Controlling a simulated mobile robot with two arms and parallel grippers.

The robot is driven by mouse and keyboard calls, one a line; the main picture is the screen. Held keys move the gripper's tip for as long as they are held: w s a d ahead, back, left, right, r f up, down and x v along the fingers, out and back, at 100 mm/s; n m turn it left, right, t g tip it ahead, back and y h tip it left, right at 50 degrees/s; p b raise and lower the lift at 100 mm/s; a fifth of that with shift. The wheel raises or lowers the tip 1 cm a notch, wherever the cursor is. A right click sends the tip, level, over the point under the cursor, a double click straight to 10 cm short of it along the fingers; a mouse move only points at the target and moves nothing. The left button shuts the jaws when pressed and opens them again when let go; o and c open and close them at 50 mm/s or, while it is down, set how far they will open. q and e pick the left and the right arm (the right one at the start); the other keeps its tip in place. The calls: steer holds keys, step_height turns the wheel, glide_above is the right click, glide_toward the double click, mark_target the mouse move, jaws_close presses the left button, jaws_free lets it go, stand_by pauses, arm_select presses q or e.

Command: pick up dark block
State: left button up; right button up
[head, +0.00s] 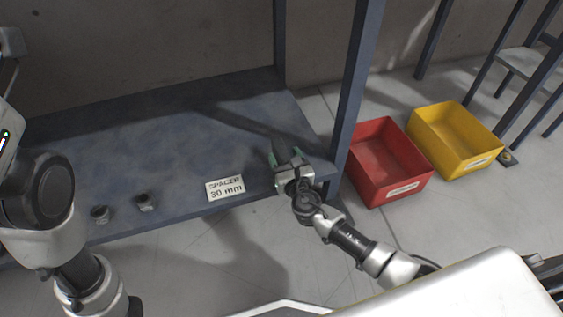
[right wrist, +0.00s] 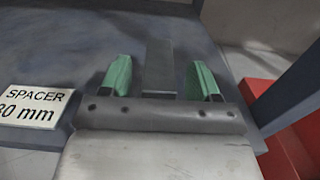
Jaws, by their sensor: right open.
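The dark block (right wrist: 159,66) is a grey upright slab in the right wrist view, lying between the two green fingers of my right gripper (right wrist: 160,64). The fingers stand apart, with a visible gap on each side of the block. In the head view my right gripper (head: 285,156) is at the right front part of the blue-grey shelf (head: 190,130), open, with the block hard to make out between its fingers. My left arm shows at the left edge of the head view, but its gripper does not show clearly.
A white "SPACER 30 mm" label (head: 226,189) lies left of my right gripper. Two small dark round parts (head: 100,214) (head: 144,202) sit on the shelf's front left. A blue post (head: 350,95) rises close right of the gripper. Red (head: 385,165) and yellow (head: 452,140) bins stand beyond it.

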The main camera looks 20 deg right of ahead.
steer(key=shift+w+a, duration=0.1)
steer(key=shift+w, duration=0.7)
steer(key=shift+c, duration=0.4)
jaws_close()
steer(key=shift+r, duration=0.2)
